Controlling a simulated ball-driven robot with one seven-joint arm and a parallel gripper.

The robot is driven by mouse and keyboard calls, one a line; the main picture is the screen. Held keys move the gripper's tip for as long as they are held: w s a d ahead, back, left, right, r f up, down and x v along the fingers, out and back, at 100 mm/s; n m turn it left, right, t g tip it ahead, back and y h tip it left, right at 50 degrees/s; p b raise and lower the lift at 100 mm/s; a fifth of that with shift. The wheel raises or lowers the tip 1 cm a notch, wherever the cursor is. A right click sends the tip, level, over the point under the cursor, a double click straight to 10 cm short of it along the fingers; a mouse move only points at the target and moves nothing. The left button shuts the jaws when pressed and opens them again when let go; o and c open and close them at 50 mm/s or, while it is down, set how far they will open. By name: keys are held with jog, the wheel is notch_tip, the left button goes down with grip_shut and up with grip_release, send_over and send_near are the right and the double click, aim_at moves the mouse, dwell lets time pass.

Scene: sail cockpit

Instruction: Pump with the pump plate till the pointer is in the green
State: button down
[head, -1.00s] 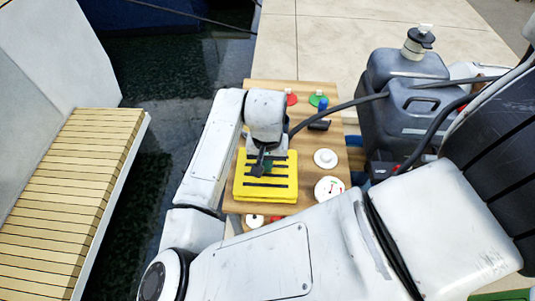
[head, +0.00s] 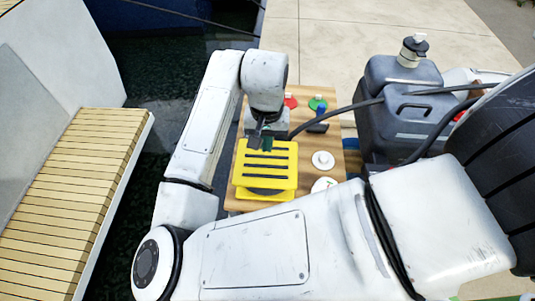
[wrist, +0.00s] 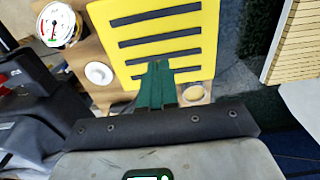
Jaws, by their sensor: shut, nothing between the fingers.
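The yellow pump plate (head: 281,171) with dark strips sits on a wooden board in the head view. A dark gap shows under its near edge. It also fills the upper middle of the wrist view (wrist: 165,32). My gripper (head: 263,144) is shut and empty, its green fingertips over the far end of the plate; in the wrist view the fingertips (wrist: 158,66) overlap the plate's edge. I cannot tell if they touch it. The white gauge (wrist: 58,24) shows a dial with green and red marks, too small to read surely.
The wooden board (head: 330,145) also carries a white knob (head: 323,160), a red disc (head: 290,102), a green disc (head: 317,104) and a blue-handled part. A grey jerrycan (head: 400,115) with a dark hose stands to the right. A slatted bench (head: 85,185) is at the left.

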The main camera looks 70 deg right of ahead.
jog(key=shift+r, duration=1.8)
dwell(0.4)
